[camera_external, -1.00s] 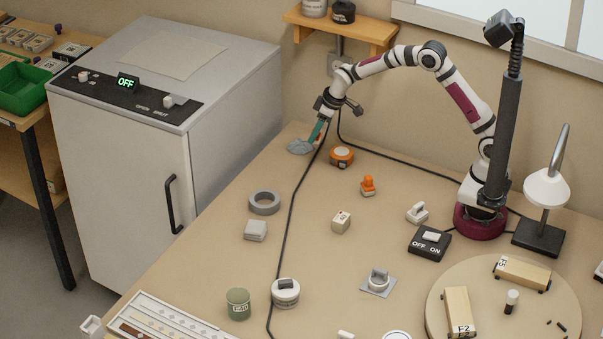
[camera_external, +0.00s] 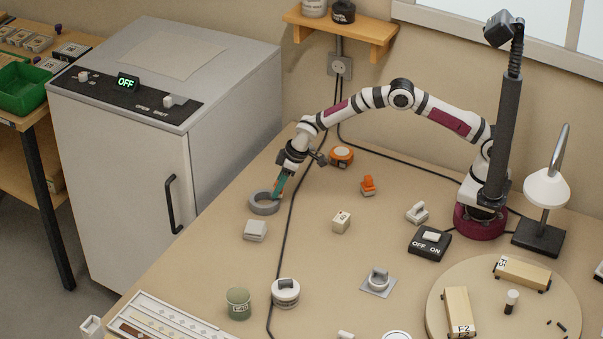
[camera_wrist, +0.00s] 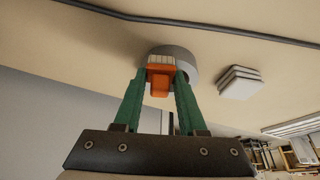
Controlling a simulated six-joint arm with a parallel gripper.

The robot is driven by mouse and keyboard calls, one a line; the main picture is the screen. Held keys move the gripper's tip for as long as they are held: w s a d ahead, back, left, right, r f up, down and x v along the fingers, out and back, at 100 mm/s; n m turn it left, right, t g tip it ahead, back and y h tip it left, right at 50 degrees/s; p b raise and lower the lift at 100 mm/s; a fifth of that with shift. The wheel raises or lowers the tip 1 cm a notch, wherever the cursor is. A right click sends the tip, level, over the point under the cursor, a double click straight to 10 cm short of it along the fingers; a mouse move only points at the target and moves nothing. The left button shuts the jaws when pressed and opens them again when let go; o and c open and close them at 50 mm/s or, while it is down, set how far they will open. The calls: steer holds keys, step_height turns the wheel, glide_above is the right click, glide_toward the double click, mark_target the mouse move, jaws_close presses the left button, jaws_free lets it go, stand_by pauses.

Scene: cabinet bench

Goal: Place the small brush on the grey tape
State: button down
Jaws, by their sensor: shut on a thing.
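My gripper (camera_external: 277,193), with green fingers, points down at the right side of the grey tape (camera_external: 256,209), a ring lying flat on the bench. In the wrist view my gripper (camera_wrist: 160,78) is shut on the small brush (camera_wrist: 159,82), which has an orange body and pale bristles. The grey tape (camera_wrist: 184,56) shows just behind the brush there. I cannot tell whether the brush touches the tape. In the external view the fingers hide most of the brush.
A light grey stacked block (camera_external: 255,230) stands just below the tape; an orange tape measure (camera_external: 342,156) is to the upper right. A black cable (camera_external: 291,220) runs close to the tape's right. The grey cabinet (camera_external: 130,170) stands to the left.

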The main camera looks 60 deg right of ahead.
steer(key=shift+c, duration=2.4)
jaws_free()
steer(key=s+d+r+m, duration=0.1)
steer(key=s+d+r, duration=0.3)
steer(key=s+r, duration=0.3)
steer(key=s+d+r+m, duration=0.1)
steer(key=s+d+r, duration=0.3)
steer(key=r, duration=0.6)
steer(key=s+d+m+g, duration=0.2)
steer(key=s+d+m, duration=0.2)
steer(key=s, duration=1.2)
steer(key=s+d+r+m+g, duration=0.1)
steer(key=s+d+m, duration=0.3)
steer(key=s, duration=1.3)
steer(key=shift+d+g, duration=0.55)
steer(key=shift+g, duration=0.15)
